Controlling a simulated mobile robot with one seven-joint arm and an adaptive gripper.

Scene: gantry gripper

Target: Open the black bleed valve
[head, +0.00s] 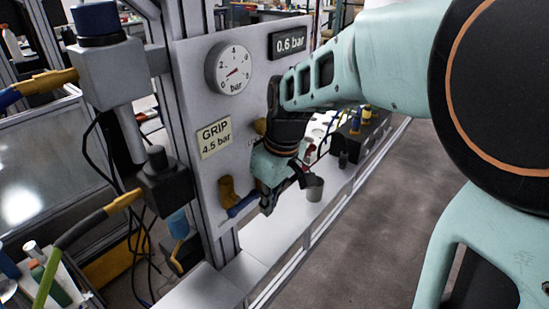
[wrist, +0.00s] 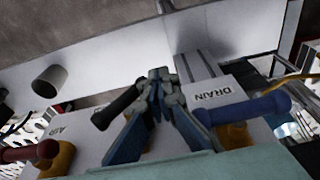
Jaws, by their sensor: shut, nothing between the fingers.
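The black bleed valve's lever (wrist: 119,106) shows in the wrist view, just left of my gripper's fingers, slanting up to the right. Its body is hidden behind my gripper, and I cannot tell whether the fingers touch the lever. My gripper (wrist: 160,74) is shut and empty, its fingertips meeting beside the lever's upper end. In the head view my gripper (head: 268,206) is in front of the panel's lower right part and hides the black valve.
A blue-handled valve (wrist: 258,107) by the DRAIN label is right of my fingers; a red-handled valve (wrist: 20,153) by AIR is at left. The panel (head: 193,105) carries a gauge (head: 230,68) and a 0.6 bar display (head: 291,42). A grey cup (head: 314,187) stands on the shelf.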

